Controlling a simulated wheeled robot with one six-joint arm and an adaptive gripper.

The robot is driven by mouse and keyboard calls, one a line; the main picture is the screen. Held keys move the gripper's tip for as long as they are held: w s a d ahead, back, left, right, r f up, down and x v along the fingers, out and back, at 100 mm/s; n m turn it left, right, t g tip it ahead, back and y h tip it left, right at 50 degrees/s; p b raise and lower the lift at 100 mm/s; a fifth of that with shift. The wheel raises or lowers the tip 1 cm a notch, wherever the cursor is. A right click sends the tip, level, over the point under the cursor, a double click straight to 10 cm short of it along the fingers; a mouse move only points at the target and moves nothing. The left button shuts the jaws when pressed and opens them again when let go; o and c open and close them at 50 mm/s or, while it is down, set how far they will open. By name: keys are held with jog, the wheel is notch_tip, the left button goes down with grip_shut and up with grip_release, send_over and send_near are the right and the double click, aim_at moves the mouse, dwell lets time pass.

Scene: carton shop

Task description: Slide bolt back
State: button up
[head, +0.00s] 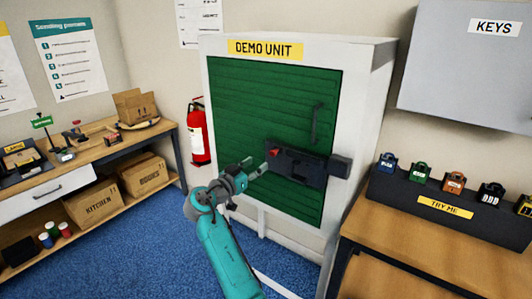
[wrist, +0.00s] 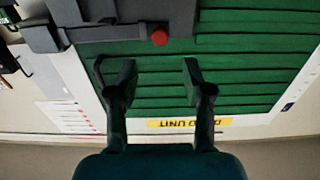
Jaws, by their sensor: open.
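The demo unit (head: 220,56) is a white cabinet with a green slatted door (head: 262,105). A dark grey bolt assembly (head: 300,168) lies across the door's right half, reaching a dark block (head: 340,166) on the right frame. Its red knob (head: 273,153) is at the left part of the assembly and also shows in the wrist view (wrist: 160,36). A dark door handle (head: 316,122) is above it. My gripper (head: 262,170) is just left of and slightly below the knob. In the wrist view my gripper (wrist: 158,72) is open and empty, with the knob beyond its fingertips, apart from them.
A table with a "TRY ME" stand (head: 440,206) of several padlocks is at right. A grey keys cabinet (head: 465,60) hangs above. A red fire extinguisher (head: 199,135) and a workbench (head: 95,150) with cartons stand at left. Blue carpet (head: 150,245) is clear between.

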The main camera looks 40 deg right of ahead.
aim_at(272, 154)
jog(key=x, duration=1)
jog(key=shift+w+d+f, duration=0.1)
jog(key=shift+d, duration=0.2)
grip_shut()
